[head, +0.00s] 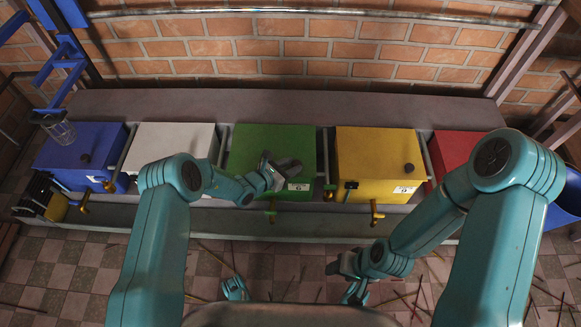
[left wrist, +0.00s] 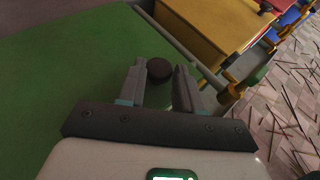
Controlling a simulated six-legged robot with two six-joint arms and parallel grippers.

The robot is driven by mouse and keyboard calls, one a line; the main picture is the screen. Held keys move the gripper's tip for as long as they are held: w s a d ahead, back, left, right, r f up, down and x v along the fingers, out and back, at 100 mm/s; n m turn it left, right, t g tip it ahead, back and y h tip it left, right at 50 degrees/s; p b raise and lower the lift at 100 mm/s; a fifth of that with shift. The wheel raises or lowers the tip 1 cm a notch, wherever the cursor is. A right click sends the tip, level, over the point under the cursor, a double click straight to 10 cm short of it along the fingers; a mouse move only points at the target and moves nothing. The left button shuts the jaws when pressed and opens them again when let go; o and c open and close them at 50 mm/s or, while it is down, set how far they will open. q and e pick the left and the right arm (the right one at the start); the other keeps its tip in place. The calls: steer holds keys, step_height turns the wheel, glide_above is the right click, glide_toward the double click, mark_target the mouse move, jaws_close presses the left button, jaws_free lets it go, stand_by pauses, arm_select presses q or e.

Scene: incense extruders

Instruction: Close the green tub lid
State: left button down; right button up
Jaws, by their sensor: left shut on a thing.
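The green tub (head: 270,142) stands in the middle of the row, with its green lid on top looking flat; I cannot tell if a small gap is left under it. My left gripper (head: 278,170) is over the lid's front right part. In the left wrist view its two fingers (left wrist: 164,82) are on either side of a dark round knob (left wrist: 160,68) on the green lid (left wrist: 75,75), shut on it. In the head view the gripper hides the knob. My right gripper (head: 340,267) is low at the front, away from the tub; its finger gap is unclear.
A white tub (head: 170,140) stands left of the green one, a blue tub (head: 75,145) further left. A yellow tub (head: 375,150) and a red tub (head: 452,150) stand to the right. Brass taps (head: 375,212) stick out in front. Thin sticks litter the tiled floor.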

arm_select(q)
steer(key=shift+s+d+f, duration=0.1)
steer(key=shift+s+f, duration=0.1)
steer(key=shift+s, duration=0.05)
steer(key=c, duration=0.7)
jaws_free()
steer(key=shift+r, duration=0.1)
steer(key=shift+c, duration=0.2)
steer(key=shift+w, duration=0.15)
steer(key=shift+s+a+r, duration=0.2)
steer(key=p+v, duration=0.6)
steer(key=v, duration=0.9)
steer(key=shift+s+a, duration=0.25)
steer(key=shift+d+r, duration=0.1)
steer(key=shift+r, duration=0.05)
